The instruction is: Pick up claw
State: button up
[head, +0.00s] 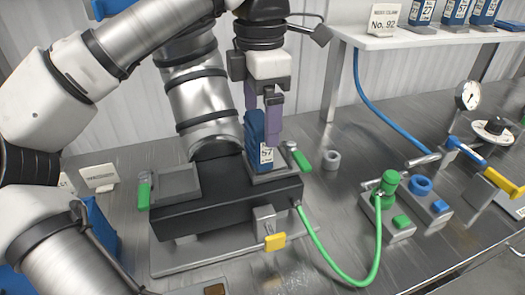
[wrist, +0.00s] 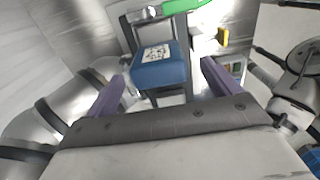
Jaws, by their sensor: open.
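The likeliest claw is a blue piece (head: 265,154) with a white label reading "57", upright in the right part of a black fixture (head: 225,205); I cannot confirm that it is the claw. My gripper (head: 263,125) points down at its upper end with purple fingers. In the wrist view the blue piece (wrist: 160,73) lies between the spread fingers (wrist: 164,76), with room visible on both sides. The gripper is open and holds nothing. The lower end of the blue piece is hidden in the fixture.
Green handles (head: 301,160) flank the fixture, and a green hose (head: 345,280) loops from its right side to a green fitting (head: 389,182). A shelf (head: 400,40) with similar blue pieces stands at the back right.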

aim_at(263, 140)
jog(key=shift+w+d+f+p, duration=0.1)
jog(key=shift+f+p, duration=0.05)
jog(key=shift+f, duration=1.35)
jog(key=shift+w+d+f+p, duration=0.1)
jog(key=shift+f+p, duration=0.05)
jog(key=shift+f, duration=1.35)
jog(key=c, duration=1.5)
jog(key=shift+o, duration=0.2)
jog(key=shift+r, duration=0.1)
notch_tip(263, 140, up, 10)
jog(key=shift+f, duration=0.1)
jog(key=shift+a, duration=0.15)
